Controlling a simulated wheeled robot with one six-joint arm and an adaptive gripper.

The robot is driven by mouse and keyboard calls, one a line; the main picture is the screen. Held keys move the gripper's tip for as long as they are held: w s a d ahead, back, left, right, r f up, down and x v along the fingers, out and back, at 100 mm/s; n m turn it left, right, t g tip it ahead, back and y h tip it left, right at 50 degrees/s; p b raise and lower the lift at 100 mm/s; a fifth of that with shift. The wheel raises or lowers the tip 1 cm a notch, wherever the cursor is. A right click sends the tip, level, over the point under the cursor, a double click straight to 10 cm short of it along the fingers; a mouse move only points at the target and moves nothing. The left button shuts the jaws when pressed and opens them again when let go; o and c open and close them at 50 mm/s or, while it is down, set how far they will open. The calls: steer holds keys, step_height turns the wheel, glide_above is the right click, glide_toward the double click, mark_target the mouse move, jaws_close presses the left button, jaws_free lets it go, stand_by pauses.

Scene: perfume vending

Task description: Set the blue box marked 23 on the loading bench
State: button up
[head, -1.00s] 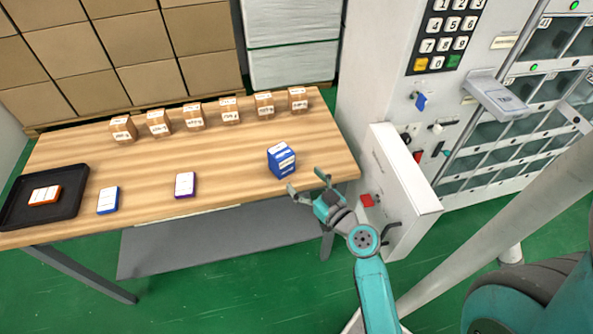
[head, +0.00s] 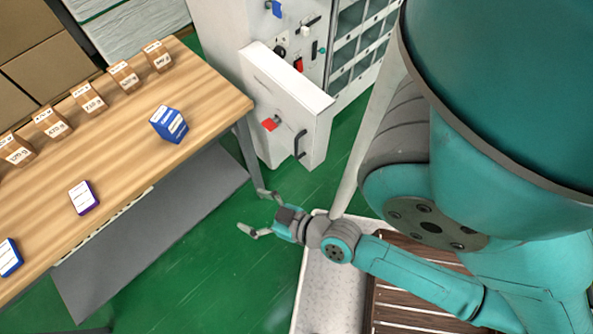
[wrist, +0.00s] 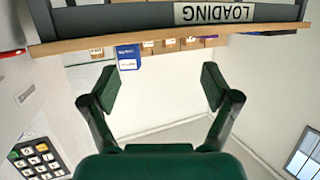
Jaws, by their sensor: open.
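A blue box (head: 169,123) with white labels stands on the wooden bench (head: 205,85) near its right end. Its number is too small to read. In the wrist view, which looks upside down, a blue box (wrist: 128,58) shows at the bench edge, beside a LOADING sign (wrist: 214,13). My gripper (head: 256,212) is open and empty, off the bench's front right corner, apart from the box. Its spread fingers (wrist: 160,88) show in the wrist view with nothing between them. Another blue box (head: 10,257) lies flat at the left picture edge.
A purple-edged box (head: 84,197) lies on the bench, and several brown cartons (head: 90,97) line its back. A white drawer (head: 285,95) with a black handle juts from the vending machine right of the bench. Green floor (head: 200,245) is free before the bench.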

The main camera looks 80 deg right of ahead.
steer(key=s+a+r+n+y, duration=0.1)
steer(key=s+a+r, duration=0.2)
steer(key=s+r, duration=0.1)
steer(key=s+a+r+n+y, duration=0.2)
steer(key=s+a+r, duration=0.1)
steer(key=s, duration=0.4)
steer(key=shift+s+r+t, duration=0.25)
steer(key=shift+r+t, duration=0.05)
steer(key=shift+r, duration=0.05)
